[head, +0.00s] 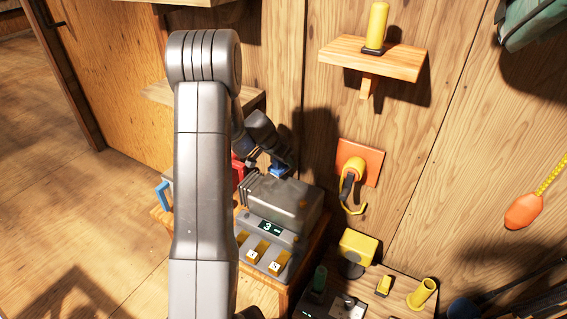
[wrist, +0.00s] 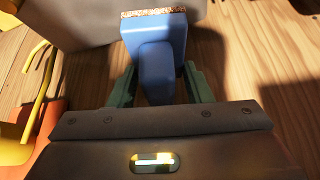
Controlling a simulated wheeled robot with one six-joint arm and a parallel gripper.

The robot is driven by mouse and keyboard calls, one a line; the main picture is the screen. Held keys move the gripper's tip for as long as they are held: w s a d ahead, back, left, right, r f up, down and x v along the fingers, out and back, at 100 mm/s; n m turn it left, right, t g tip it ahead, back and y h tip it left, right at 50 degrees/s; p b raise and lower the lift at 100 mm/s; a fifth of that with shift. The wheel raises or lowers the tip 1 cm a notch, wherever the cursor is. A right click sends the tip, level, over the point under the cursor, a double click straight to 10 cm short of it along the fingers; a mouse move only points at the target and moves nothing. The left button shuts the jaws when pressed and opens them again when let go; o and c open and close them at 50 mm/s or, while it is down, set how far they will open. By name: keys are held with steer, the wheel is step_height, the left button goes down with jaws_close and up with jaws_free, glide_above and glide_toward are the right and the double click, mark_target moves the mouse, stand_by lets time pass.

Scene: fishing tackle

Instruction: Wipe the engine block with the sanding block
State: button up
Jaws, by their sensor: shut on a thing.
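The sanding block (wrist: 155,45) is blue with a gritty brown face at its far end. In the wrist view my gripper (wrist: 155,88) is shut on it, with green fingers on either side. In the head view my gripper (head: 279,164) is partly hidden behind my arm, and a bit of the blue sanding block (head: 278,171) shows below it. The engine block (head: 285,205) appears to be the grey body just below, on a wooden stand. It also shows as a grey mass at the top of the wrist view (wrist: 85,22). I cannot tell whether the sanding block touches it.
A panel with a display and yellow switches (head: 268,247) is at the grey body's front. An orange plate with a yellow hook (head: 352,180) is on the wall to the right. A shelf (head: 372,58) with a yellow cylinder (head: 377,25) is above. A yellow box (head: 357,247) stands lower right.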

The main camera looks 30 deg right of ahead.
steer(key=shift+r+p, duration=0.8)
steer(key=shift+r, duration=1.3)
steer(key=shift+a, duration=0.1)
